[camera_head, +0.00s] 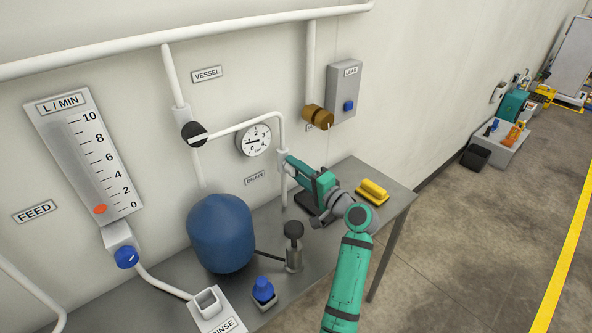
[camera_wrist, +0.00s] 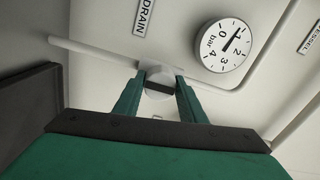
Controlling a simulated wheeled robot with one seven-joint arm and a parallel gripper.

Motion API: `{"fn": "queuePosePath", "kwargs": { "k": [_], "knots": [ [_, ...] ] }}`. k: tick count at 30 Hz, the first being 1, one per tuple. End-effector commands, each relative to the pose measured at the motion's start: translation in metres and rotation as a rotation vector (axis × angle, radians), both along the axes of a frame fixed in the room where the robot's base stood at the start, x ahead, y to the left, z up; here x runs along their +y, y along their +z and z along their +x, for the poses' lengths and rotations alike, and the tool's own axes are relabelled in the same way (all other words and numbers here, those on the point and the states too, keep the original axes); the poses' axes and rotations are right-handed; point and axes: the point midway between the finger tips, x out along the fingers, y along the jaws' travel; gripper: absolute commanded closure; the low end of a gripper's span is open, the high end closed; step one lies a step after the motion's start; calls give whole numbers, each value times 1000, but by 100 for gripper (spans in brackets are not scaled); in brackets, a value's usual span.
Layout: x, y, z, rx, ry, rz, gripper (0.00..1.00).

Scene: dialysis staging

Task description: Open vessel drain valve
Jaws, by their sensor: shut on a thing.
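The drain valve (camera_head: 282,158) sits on the white pipe below the pressure gauge, above the DRAIN label (camera_head: 255,178). In the wrist view its round white body (camera_wrist: 157,74) carries a dark bar handle (camera_wrist: 159,87). My gripper (camera_wrist: 158,90) has one green finger on each side of that handle and is shut on it. The handle spans the gap between the fingertips, roughly in line with the pipe. In the head view my gripper (camera_head: 288,161) reaches the valve from the right and hides part of it.
The pressure gauge (camera_head: 254,140) is close to the valve on the wall. A blue tank (camera_head: 221,234), a grey fitting (camera_head: 294,247) and a yellow object (camera_head: 372,191) stand on the bench.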

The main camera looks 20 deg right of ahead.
Motion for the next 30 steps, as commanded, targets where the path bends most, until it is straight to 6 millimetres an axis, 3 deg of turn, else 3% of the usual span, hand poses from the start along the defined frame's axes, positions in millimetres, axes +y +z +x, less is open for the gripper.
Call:
{"fn": "queuePosePath", "kwargs": {
  "k": [2, 3, 5, 17, 30],
  "knots": [
    [-1, -3, -1, 4, -2, 0, 85],
    [-1, -3, -1, 4, -2, 0, 56],
    [-1, -2, -1, 4, -2, 0, 44],
    [-3, -1, -7, 1, -2, 1, 44],
    [-30, -1, -77, 1, -4, 0, 44]
  ]
}}
